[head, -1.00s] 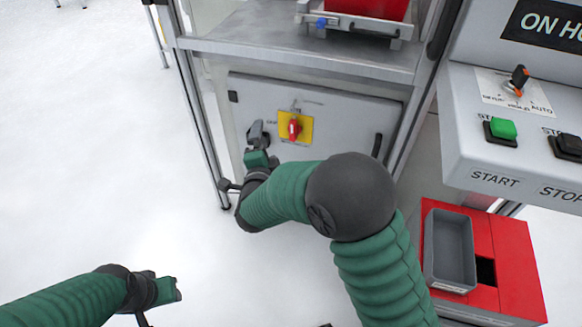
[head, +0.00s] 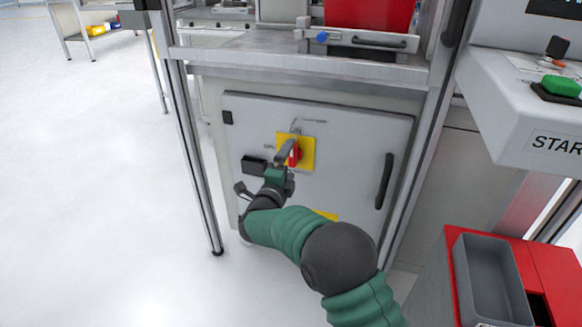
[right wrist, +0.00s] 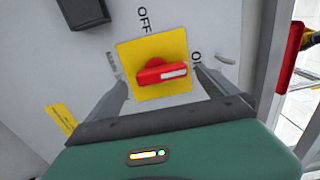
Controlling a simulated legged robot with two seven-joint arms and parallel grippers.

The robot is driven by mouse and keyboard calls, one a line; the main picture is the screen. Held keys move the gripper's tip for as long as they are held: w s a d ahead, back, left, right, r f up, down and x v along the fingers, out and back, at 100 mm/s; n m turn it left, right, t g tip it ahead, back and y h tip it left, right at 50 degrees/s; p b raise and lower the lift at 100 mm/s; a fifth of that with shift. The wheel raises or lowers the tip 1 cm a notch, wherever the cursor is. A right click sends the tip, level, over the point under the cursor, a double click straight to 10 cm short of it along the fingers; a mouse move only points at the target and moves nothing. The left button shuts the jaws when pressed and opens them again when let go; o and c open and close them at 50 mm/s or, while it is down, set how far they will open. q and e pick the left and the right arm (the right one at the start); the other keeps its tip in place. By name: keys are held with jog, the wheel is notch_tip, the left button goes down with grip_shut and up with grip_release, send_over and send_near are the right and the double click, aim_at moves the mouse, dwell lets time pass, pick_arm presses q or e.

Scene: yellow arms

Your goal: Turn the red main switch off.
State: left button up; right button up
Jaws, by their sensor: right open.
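The red main switch (head: 295,154) sits on a yellow plate (head: 308,152) on the grey cabinet door. In the right wrist view the switch (right wrist: 162,72) shows a red handle with a white mark toward the "ON" label at right; "OFF" is printed above the plate. My right gripper (head: 285,152) is at the switch in the head view. In the right wrist view its two open fingers (right wrist: 161,85) reach up on either side of the yellow plate, with the handle between them. I cannot tell whether they touch it. My left gripper is out of view.
A black door handle (head: 385,181) is at the door's right side. A dark box (head: 254,165) sits left of the switch. A frame post (head: 187,150) stands at left. A grey bin (head: 488,280) on a red stand and the button console (head: 530,110) are at right.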

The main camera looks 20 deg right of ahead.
jog(key=shift+w+d+f, duration=0.2)
jog(key=shift+w+d, duration=0.25)
jog(key=shift+w, duration=0.2)
jog(key=shift+w+d+r+b, duration=0.25)
jog(key=shift+w+b, duration=0.05)
jog(key=shift+w, duration=0.2)
jog(key=c, duration=1.4)
jog(key=shift+o, duration=0.2)
jog(key=shift+a+n+p, duration=0.1)
jog(key=shift+n+p, duration=0.3)
jog(key=shift+p, duration=0.5)
jog(key=n+p, duration=0.4)
jog(key=p, duration=0.2)
jog(key=n+p, duration=0.5)
jog(key=p, duration=0.1)
jog(key=shift+a+f, duration=0.1)
jog(key=shift+a, duration=0.1)
jog(key=n+p, duration=0.2)
jog(key=n, duration=0.1)
jog(key=shift+w+f+n+p, duration=0.1)
jog(key=shift+f+n+p, duration=0.05)
jog(key=shift+n+p, duration=0.25)
jog(key=shift+a+f+n+p, duration=0.15)
jog(key=shift+n+p, duration=0.35)
jog(key=shift+n, duration=0.6)
jog(key=shift+d+f+n+p, duration=0.15)
jog(key=shift+n+p, duration=0.35)
jog(key=shift+n, duration=0.6)
jog(key=shift+a, duration=0.1)
